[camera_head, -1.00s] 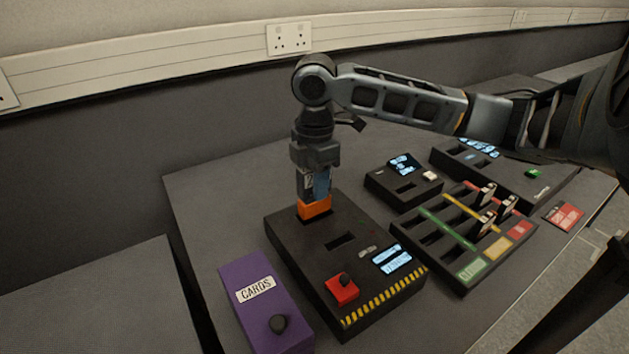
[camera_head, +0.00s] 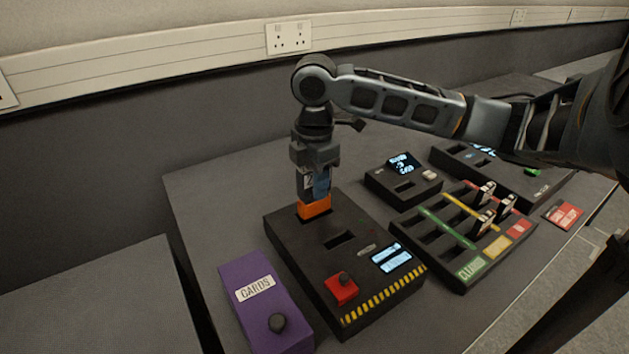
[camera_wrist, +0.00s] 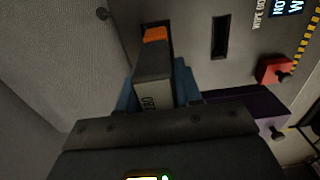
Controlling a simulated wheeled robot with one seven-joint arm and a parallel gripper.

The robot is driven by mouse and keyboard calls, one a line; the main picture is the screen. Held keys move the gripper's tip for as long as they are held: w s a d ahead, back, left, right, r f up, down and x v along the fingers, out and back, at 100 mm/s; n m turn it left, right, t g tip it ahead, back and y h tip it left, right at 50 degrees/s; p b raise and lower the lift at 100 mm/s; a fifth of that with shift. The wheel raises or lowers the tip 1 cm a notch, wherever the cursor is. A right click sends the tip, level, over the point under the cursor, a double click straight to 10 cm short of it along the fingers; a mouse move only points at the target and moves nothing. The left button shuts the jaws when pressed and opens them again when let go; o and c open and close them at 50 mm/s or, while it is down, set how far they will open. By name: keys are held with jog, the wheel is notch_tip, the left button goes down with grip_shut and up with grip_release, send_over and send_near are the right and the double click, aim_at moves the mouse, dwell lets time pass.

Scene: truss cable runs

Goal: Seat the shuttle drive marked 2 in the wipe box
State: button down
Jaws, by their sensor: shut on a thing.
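The wipe box (camera_head: 350,262) is a black box with two slots, a red button block and a striped front edge. My gripper (camera_head: 315,190) points down over its back-left slot and is shut on a drive. The drive is grey with an orange end (camera_head: 314,207), and part of a "2" shows on its side. In the wrist view the drive (camera_wrist: 153,75) sits between blue fingers (camera_wrist: 127,98), its orange end at the dark slot mouth. How deep it reaches is hidden. The wipe box's other slot (camera_wrist: 220,37) is empty.
A purple box marked CARDS (camera_head: 262,310) stands close at the wipe box's left. To the right are a rack (camera_head: 462,262) with coloured strips holding several drives, a small display box (camera_head: 382,190) and a larger black unit (camera_head: 455,165). A red card (camera_head: 563,215) lies far right.

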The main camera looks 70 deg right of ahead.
jog(key=shift+f+b, duration=1.35)
jog(key=shift+f, duration=0.7)
dwell(1.5)
dwell(0.4)
jog(key=shift+c, duration=1.8)
grip_release()
jog(key=shift+r, duration=0.1)
jog(key=shift+r+p, duration=3)
jog(key=shift+r, duration=0.7)
